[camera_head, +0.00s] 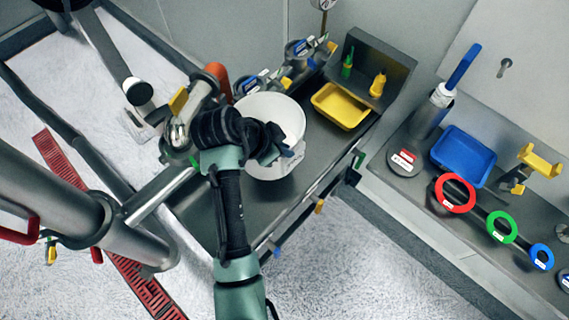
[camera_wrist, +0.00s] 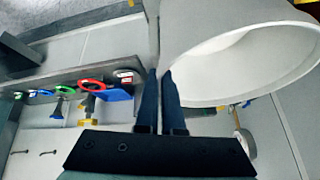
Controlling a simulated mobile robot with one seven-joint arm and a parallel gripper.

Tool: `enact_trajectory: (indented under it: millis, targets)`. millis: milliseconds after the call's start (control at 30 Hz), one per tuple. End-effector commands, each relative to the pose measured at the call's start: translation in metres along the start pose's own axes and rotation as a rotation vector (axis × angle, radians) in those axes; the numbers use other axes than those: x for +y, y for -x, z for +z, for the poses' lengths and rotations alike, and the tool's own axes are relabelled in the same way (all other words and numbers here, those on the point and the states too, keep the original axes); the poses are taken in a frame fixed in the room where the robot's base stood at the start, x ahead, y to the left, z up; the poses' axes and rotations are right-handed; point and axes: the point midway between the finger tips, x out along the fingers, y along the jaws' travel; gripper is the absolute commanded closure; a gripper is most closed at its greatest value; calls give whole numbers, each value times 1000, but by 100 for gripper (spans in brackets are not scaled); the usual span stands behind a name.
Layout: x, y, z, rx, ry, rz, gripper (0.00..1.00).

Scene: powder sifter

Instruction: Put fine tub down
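The white tub (camera_head: 287,110), which I take to be the fine tub, is over the steel bench (camera_head: 262,205) in the head view, partly hidden by my wrist. A pale label shows low on its side. In the wrist view the tub (camera_wrist: 270,70) fills the upper right, its open mouth facing my camera. My gripper (camera_wrist: 160,75) has its two dark fingers close together at the tub's rim, one outside the wall and one inside, seemingly pinching it. In the head view my gripper (camera_head: 280,150) is at the tub's near side. I cannot tell whether the tub's base touches the bench.
A yellow tray (camera_head: 342,105) and small green and yellow items stand at the bench's back end. Clamps (camera_head: 300,55) line its left side. The right-hand bench holds a blue tray (camera_head: 463,156) and red (camera_head: 455,193), green and blue rings. A large grey pipe (camera_head: 75,215) stands at left.

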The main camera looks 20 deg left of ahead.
Motion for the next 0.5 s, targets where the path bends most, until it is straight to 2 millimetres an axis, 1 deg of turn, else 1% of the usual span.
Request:
enact_trajectory:
  millis: [100,200,433,500]
  targets:
    - [2,-19,11,3,-2,-2,100]
    - [2,-32,19,4,-3,-4,100]
    - [4,-47,28,4,-3,-6,100]
    - [5,-54,33,4,-2,-5,100]
